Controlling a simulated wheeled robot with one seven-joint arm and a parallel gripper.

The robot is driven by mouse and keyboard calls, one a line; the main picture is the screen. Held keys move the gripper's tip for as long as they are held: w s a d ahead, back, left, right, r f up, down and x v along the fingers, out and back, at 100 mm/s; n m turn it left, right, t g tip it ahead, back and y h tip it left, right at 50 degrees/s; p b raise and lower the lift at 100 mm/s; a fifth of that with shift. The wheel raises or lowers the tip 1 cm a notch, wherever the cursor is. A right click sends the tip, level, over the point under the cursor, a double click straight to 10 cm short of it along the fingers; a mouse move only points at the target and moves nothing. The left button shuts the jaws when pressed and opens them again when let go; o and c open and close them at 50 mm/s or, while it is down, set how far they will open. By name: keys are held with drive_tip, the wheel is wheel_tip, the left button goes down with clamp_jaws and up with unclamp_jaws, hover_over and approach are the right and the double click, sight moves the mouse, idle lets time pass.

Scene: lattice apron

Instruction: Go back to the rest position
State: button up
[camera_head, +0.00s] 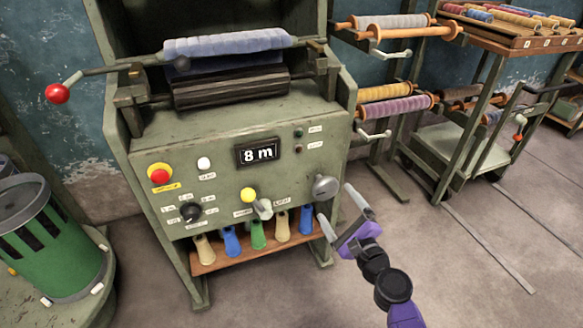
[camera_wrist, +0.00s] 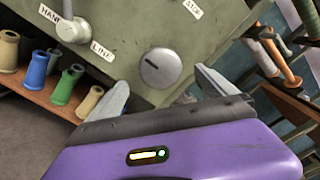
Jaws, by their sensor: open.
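My gripper (camera_head: 343,214) is purple with pale grey fingers. It is open and empty in front of the lower right of a green-grey winding machine (camera_head: 215,140). In the wrist view my gripper (camera_wrist: 160,88) has its two fingers spread apart. A round grey knob (camera_wrist: 160,68) on the machine's panel shows between and beyond the fingertips. The same knob (camera_head: 325,187) shows in the head view, just up and left of the gripper. I cannot tell the exact gap between the fingers and the knob.
A shelf (camera_head: 262,254) under the panel holds several coloured cones. A crank with a red ball (camera_head: 57,94) sticks out left. A green bin (camera_head: 52,240) stands at the left. Racks of spools (camera_head: 390,107) and a trolley (camera_head: 462,150) stand at the right. The floor (camera_head: 470,270) right of my arm is clear.

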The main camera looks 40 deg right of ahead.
drive_tip(key=s+a+r+n+g+y, duration=0.1)
drive_tip(key=s+a+r+n+y, duration=0.1)
drive_tip(key=s+a+n, duration=0.75)
drive_tip(key=s+a+r+n+g+y, duration=0.1)
drive_tip(key=s+a+r+n, duration=0.1)
drive_tip(key=s+a+n, duration=0.7)
drive_tip(key=s+a+r+n+g+y, duration=0.1)
drive_tip(key=s+a+r+n+y, duration=0.2)
drive_tip(key=s+n, duration=1)
wheel_tip(320, 180, up, 23)
drive_tip(key=s+a+m+h+p, duration=0.1)
drive_tip(key=m+p, duration=0.1)
drive_tip(key=p, duration=2.1)
drive_tip(key=shift+s+a+m, duration=0.15)
drive_tip(key=shift+s+m, duration=0.1)
drive_tip(key=shift+m, duration=0.1)
